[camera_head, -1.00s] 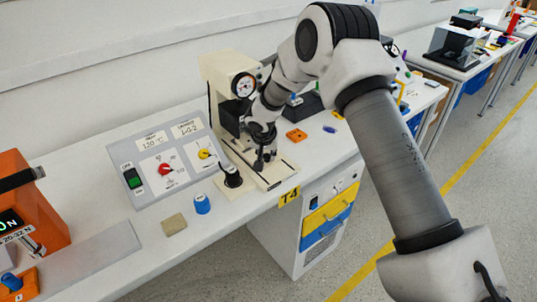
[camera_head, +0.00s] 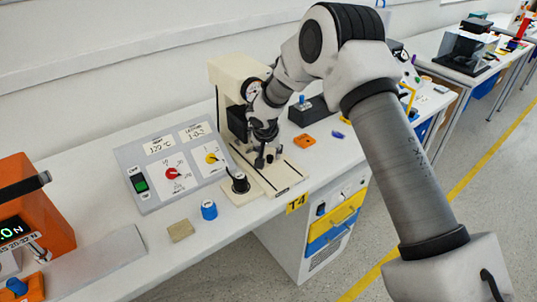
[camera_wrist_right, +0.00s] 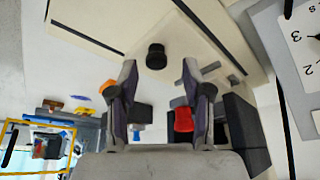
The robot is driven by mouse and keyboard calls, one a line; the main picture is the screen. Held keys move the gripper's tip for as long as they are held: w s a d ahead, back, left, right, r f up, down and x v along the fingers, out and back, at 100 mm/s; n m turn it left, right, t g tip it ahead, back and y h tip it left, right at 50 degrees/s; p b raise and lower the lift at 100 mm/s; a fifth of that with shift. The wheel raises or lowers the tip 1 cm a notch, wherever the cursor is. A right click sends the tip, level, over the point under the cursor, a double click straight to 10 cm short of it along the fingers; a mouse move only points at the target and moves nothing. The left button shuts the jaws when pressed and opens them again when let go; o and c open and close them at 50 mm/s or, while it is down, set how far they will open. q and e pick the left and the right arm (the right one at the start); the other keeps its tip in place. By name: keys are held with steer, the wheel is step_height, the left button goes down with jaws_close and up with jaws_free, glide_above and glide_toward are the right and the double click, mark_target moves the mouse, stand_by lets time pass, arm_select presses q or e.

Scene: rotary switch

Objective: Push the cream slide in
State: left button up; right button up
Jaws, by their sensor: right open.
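The cream slide (camera_head: 286,181) lies low at the front of the cream press (camera_head: 226,80) on the bench. In the right wrist view its cream surface (camera_wrist_right: 192,48) spreads ahead of the fingers, with a round black knob (camera_wrist_right: 156,55) standing on it. My right gripper (camera_head: 265,157) is over the slide, pointing down, and partly hides it. In the right wrist view my right gripper (camera_wrist_right: 160,78) is open, its fingers apart on either side of the knob's line. I cannot tell whether the fingers touch the slide. My left gripper is not in view.
Left of the press stand a black knob on a cream base (camera_head: 240,183) and a grey control panel (camera_head: 172,165). A blue cap (camera_head: 209,210) and a tan block (camera_head: 181,230) lie in front. An orange part (camera_head: 303,141) lies to the right. The bench front edge is close.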

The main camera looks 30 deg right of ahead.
steer(key=v, duration=1)
steer(key=shift+a, duration=0.1)
